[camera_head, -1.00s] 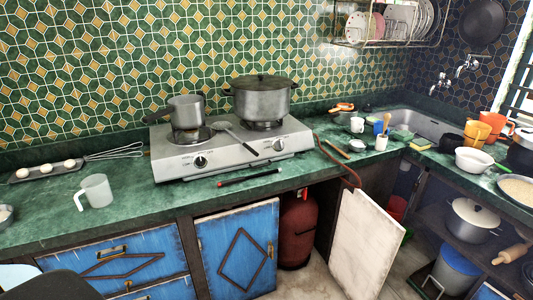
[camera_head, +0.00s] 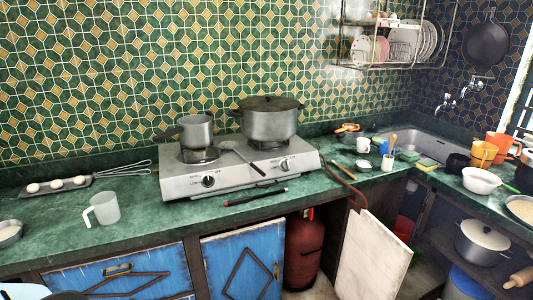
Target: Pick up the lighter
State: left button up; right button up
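Neither of my grippers shows in the head view. Only a small pale and dark shape, probably part of me, shows at the bottom left corner.
A saucepan (camera_head: 194,133) and a lidded pot (camera_head: 268,123) stand on the hotplate, with a ladle (camera_head: 241,157) across its top. A clear measuring jug (camera_head: 105,208) stands to the left. The counter between jug and lighter is clear. A cupboard door (camera_head: 371,258) hangs open below.

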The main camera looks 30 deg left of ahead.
aim_at(238, 201)
jog(key=u, duration=1.4)
jog(key=i+j, duration=0.15)
jog(key=i, duration=0.15)
jog(key=i+j+u, duration=0.1)
jog(key=i+j, duration=0.1)
jog(key=i, duration=0.05)
